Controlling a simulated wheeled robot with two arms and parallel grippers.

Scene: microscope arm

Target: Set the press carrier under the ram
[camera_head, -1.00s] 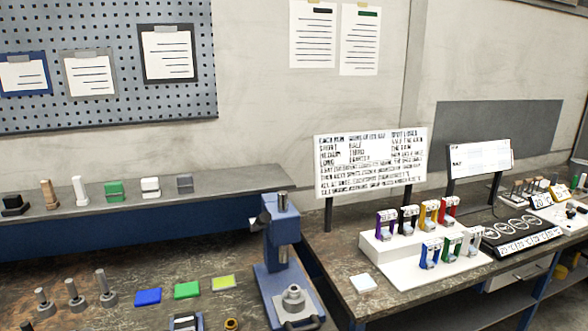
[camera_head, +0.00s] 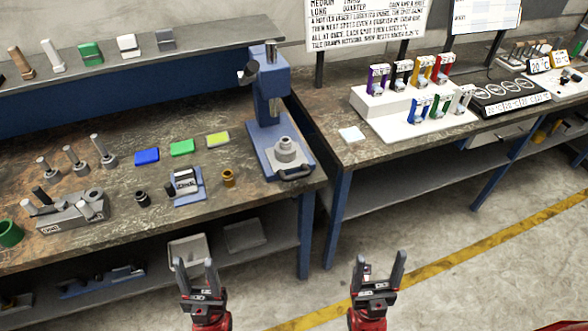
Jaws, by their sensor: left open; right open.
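The blue press (camera_head: 268,105) stands at the right end of the left bench. Its grey ram (camera_head: 271,52) shows at the top of the column; the lower end is hard to make out. A grey stepped round piece (camera_head: 286,149) sits on the press base, with a dark handle (camera_head: 297,174) at the front edge. I take this to be the press carrier, but cannot tell surely, nor whether it is directly under the ram. My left gripper (camera_head: 194,268) and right gripper (camera_head: 378,270) are both open and empty, in front of the bench and apart from everything on it.
On the left bench are blue, green and yellow blocks (camera_head: 182,148), grey posted pieces (camera_head: 75,158), a small blue stand (camera_head: 187,187) and a brass ring (camera_head: 228,178). The right bench holds a white rack (camera_head: 400,108) of coloured clamps. The floor between the grippers is clear.

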